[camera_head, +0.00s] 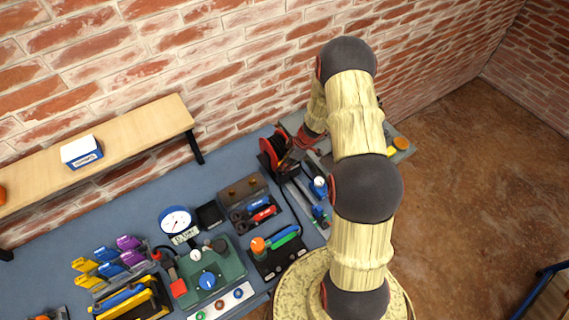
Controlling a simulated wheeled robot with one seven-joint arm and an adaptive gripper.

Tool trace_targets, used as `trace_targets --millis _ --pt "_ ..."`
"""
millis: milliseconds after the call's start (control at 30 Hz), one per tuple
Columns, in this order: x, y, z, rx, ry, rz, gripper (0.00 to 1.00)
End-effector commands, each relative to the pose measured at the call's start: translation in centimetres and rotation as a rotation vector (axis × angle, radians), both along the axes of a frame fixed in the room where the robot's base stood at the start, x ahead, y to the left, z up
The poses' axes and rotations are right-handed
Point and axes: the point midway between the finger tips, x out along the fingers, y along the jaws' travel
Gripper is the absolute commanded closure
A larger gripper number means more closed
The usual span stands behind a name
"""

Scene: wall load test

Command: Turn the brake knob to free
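No knob in view carries a label I can read, so I cannot tell which one is the brake knob. A blue round knob (208,280) sits on a green control box (228,262) at the front of the bench. An orange-yellow part (401,143) shows on a grey plate at the bench's far right end, partly behind my arm. A red and black reel (274,146) stands at the bench's back.
A round white gauge (175,221) stands behind the green box. Racks of coloured clamps (110,258) and a tray with orange and green-handled tools (277,254) crowd the blue bench (60,235). A wooden shelf (140,130) with a white box (82,152) runs along the brick wall.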

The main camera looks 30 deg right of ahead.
Motion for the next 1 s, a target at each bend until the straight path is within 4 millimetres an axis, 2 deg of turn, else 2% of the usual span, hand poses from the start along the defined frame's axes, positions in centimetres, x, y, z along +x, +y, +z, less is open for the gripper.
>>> trace_targets --millis 400,633,1000 --pt "0.0 0.0 0.01 0.0 0.0 0.0 0.94" --pt "-0.01 -0.01 0.29 0.001 0.002 0.033 0.94" --pt "0.13 -0.05 0.41 0.001 0.001 0.207 0.94"
